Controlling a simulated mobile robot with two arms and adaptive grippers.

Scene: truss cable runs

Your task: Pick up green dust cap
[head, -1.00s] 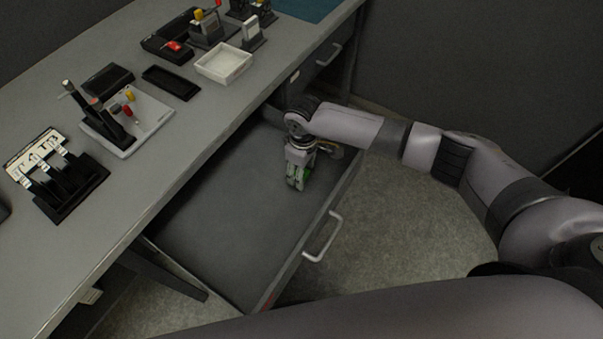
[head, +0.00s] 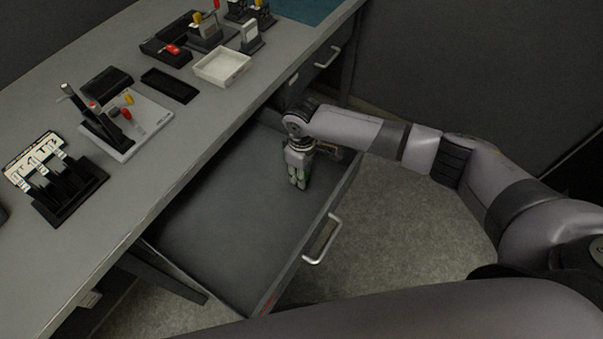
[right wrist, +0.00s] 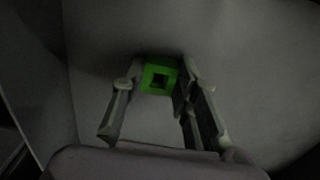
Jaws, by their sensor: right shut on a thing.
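The green dust cap (right wrist: 159,75) is a small block with a dark square hole, seen in the right wrist view between the fingertips of my right gripper (right wrist: 163,86). In the head view my right gripper (head: 298,184) points down inside the open drawer (head: 220,225), near its right side. The gripper is shut on the cap. In the head view the fingers mostly hide the cap, so I cannot tell whether it touches the drawer floor. My left gripper is out of view.
The workbench (head: 120,205) stands left of the drawer, with a white tray (head: 222,67), a black tray (head: 171,85) and tool stands on top. The visible drawer floor is otherwise bare.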

